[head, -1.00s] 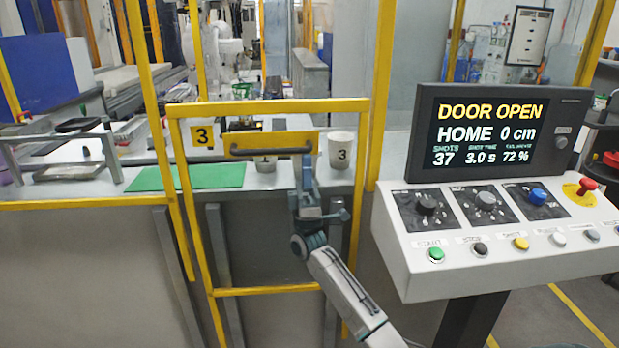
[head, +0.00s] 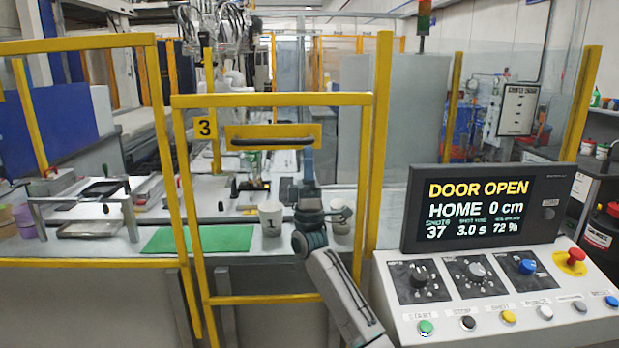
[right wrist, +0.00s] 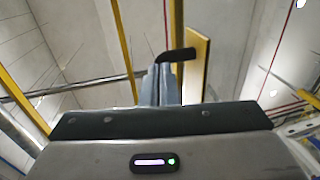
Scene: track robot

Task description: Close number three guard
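The number three guard is a yellow frame (head: 272,99) with a yellow "3" plate (head: 205,128) at its upper left. A yellow crosspiece (head: 240,132) below its top bar carries a black bar handle (head: 262,142). My right gripper (head: 308,157) is at the handle's right end, its fingers pointing up. In the right wrist view the fingers (right wrist: 160,82) are close together at the black handle (right wrist: 178,55) and appear closed on it. The console screen (head: 480,208) reads "DOOR OPEN". My left gripper is not in view.
The white control console (head: 455,325) with knobs and buttons stands close at the right of my right arm. Behind the guard are a green mat (head: 200,239), a white cup (head: 271,220) and another cup partly hidden by my gripper. A yellow post (head: 381,150) stands right of the guard.

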